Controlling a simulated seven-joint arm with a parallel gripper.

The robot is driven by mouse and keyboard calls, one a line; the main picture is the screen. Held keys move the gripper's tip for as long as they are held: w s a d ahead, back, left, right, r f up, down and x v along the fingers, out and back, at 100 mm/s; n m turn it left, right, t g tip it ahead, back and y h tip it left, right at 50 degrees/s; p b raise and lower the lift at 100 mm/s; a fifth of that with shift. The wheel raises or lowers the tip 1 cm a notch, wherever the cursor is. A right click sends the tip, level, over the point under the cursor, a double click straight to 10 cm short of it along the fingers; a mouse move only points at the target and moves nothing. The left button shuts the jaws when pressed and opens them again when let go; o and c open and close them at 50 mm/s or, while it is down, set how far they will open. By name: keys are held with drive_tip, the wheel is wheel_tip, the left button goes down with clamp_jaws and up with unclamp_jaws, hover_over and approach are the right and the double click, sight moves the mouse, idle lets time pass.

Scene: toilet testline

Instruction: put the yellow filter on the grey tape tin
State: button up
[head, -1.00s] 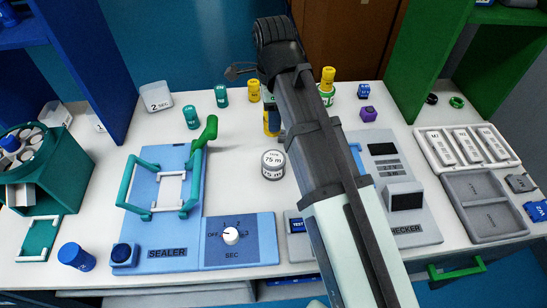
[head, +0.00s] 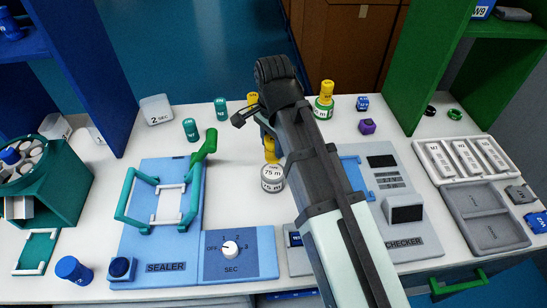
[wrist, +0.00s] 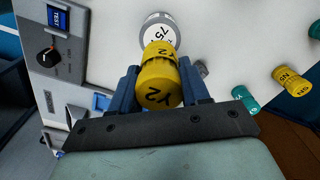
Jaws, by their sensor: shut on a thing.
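The yellow filter (wrist: 158,82), marked Y2, is held between the two blue fingers of my gripper (wrist: 160,88) in the wrist view. In the head view the filter (head: 271,150) shows just behind the grey tape tin, partly hidden by my arm. The grey tape tin (head: 272,179), marked 75 m, stands upright on the white table. In the wrist view the tin (wrist: 158,27) lies just beyond the filter, which overlaps its near edge. I cannot tell whether the filter touches the tin.
The blue sealer (head: 166,225) with its green handle is left of the tin, and the checker (head: 408,243) is right. Teal cylinders (head: 190,129) stand behind. Another yellow cylinder (head: 326,92) stands on a green tin (head: 323,110). White table is clear around the tin's left side.

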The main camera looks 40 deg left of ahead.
sight(273, 157)
drive_tip(key=shift+f, duration=2.8)
drive_tip(key=shift+f, duration=0.15)
drive_tip(key=o, duration=1.1)
wheel_tip(273, 157, up, 12)
drive_tip(key=shift+r, duration=0.15)
